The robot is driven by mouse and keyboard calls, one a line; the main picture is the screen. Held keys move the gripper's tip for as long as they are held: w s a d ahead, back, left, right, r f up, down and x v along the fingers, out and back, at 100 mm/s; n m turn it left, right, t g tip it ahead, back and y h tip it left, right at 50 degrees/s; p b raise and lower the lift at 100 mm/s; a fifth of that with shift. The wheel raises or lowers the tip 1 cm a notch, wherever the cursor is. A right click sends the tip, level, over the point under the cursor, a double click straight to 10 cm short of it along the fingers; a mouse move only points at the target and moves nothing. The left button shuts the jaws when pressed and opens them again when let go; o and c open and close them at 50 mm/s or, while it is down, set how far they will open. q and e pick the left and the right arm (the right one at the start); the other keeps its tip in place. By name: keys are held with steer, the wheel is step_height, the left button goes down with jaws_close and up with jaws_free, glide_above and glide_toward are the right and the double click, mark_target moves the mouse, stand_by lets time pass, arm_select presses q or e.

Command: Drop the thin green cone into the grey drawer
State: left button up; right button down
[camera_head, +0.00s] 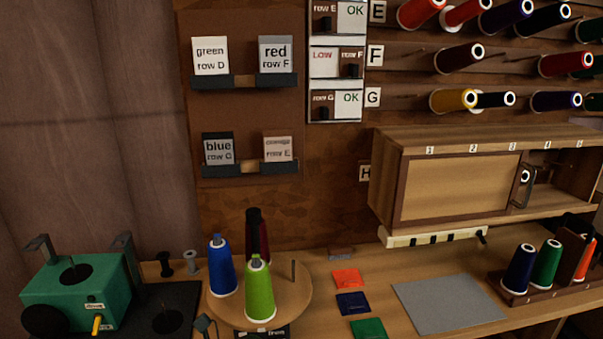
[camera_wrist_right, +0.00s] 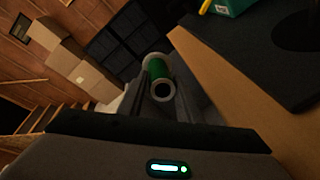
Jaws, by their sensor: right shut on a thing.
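In the right wrist view my right gripper (camera_wrist_right: 161,94) is shut on a thin green cone (camera_wrist_right: 158,70). The cone's pale, hollow end faces the camera, and the fingers lie on both sides of it. The held cone is beside the table edge, with the floor area beyond. A dark grey unit with several square fronts (camera_wrist_right: 125,45) stands behind it; I cannot tell whether the grey drawer is part of it. Neither gripper shows in the head view.
The wooden table edge (camera_wrist_right: 205,75) runs close on the right in the wrist view, with cardboard boxes (camera_wrist_right: 70,58) at left. In the head view, a round turntable (camera_head: 296,300) holds cones, including a lime one (camera_head: 259,292). A grey mat (camera_head: 448,304) lies bare.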

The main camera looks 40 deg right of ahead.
steer(key=c, duration=1.2)
jaws_free()
steer(key=shift+d, duration=0.1)
steer(key=shift+s+d+r, duration=0.1)
steer(key=shift+s+d, duration=0.3)
steer(key=shift+d, duration=0.05)
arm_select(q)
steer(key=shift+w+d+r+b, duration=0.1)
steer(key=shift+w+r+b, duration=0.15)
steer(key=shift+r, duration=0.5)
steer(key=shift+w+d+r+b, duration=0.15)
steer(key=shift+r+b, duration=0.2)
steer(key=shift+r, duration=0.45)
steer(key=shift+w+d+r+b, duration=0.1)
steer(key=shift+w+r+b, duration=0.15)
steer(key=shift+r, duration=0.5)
arm_select(e)
steer(key=shift+v, duration=8.05)
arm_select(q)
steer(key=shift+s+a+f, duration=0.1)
arm_select(e)
steer(key=shift+w, duration=0.1)
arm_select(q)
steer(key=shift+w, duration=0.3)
